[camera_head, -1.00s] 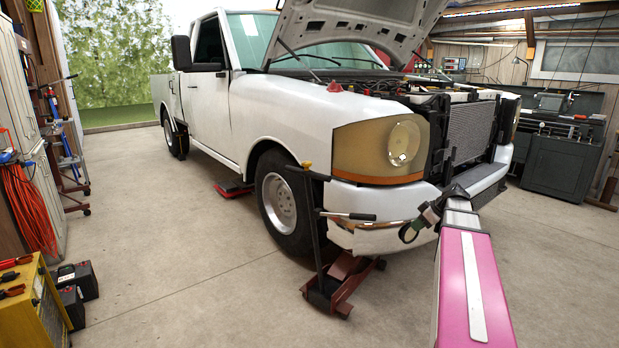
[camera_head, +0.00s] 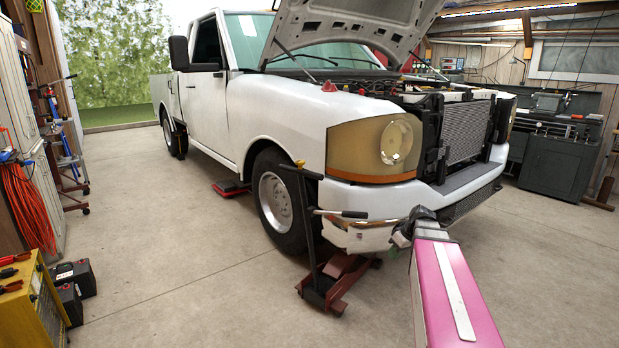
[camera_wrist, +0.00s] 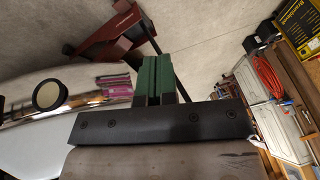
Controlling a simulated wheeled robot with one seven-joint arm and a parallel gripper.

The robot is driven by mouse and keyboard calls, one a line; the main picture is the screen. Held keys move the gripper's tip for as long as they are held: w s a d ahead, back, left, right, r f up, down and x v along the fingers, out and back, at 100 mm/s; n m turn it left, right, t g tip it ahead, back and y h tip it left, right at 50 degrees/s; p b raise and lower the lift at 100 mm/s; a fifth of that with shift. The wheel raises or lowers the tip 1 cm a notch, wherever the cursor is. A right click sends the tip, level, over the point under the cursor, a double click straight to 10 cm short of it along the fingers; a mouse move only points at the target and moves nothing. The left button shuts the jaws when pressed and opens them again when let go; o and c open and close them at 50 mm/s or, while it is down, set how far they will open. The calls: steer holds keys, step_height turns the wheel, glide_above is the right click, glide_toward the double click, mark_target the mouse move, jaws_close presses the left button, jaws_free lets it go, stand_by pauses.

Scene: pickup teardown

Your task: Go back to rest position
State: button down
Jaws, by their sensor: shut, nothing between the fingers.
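My gripper's green fingers (camera_wrist: 153,78) are together, with nothing between them, above a dark bar in the wrist view. In the head view, my pink arm reaches forward from the lower right and its dark end (camera_head: 402,236) is in front of the white truck's (camera_head: 280,105) front bumper. The fingertips are too small to make out there. I cannot tell the exact gap between my arm's end and the bumper.
A red floor jack (camera_head: 335,282) stands by the front wheel, its handle upright; it also shows in the wrist view (camera_wrist: 105,38). A yellow box (camera_head: 40,305) and black batteries (camera_head: 73,275) are at lower left. A dark workbench (camera_head: 550,165) stands at right.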

steer(key=s+a+f+m+g+h, duration=0.2)
steer(key=s+a+f+m+h, duration=0.2)
steer(key=s+a+f, duration=0.7)
steer(key=s+m, duration=0.1)
steer(key=m, duration=0.1)
steer(key=shift+s+a+f+m+h, duration=0.2)
steer(key=shift+s+a+m+h, duration=0.05)
steer(key=shift+m+h, duration=0.05)
